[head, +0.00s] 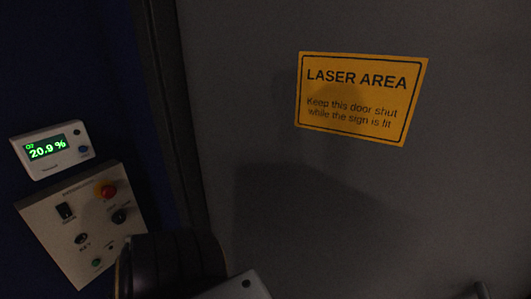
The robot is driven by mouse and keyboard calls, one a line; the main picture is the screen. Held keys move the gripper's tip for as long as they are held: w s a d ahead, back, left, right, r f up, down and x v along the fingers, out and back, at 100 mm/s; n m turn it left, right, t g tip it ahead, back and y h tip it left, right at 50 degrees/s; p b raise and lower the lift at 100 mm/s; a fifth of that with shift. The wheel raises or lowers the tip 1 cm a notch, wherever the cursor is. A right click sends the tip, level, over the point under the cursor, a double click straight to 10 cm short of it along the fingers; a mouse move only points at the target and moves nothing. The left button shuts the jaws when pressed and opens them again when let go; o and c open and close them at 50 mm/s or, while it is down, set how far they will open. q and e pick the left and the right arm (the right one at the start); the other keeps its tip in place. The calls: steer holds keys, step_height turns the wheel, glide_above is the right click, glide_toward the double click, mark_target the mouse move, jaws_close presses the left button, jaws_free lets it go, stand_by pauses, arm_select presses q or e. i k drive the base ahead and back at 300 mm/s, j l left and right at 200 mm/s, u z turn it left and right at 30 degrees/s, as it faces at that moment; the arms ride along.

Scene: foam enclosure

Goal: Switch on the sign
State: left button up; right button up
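A pale control panel (82,224) is fixed, tilted in the picture, on the dark blue wall at the lower left. It carries a black rocker switch (66,211), a red mushroom button (105,189), a black knob (120,216), a small dark switch (81,238) and a small green button (96,262). Their labels are too small to read surely. No lit sign shows; a yellow notice mentions one. A dark rounded part of my arm, with a light grey piece beside it, covers the panel's lower right surroundings. No fingertips of either gripper show.
A white oxygen meter (50,149) reading 20.9 % hangs above the panel. A grey door (240,100) fills the right, bearing the yellow LASER AREA notice (361,98). A dark frame edge (168,110) separates door and wall.

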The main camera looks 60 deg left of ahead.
mark_target(62, 208)
steer(key=u, duration=3.45)
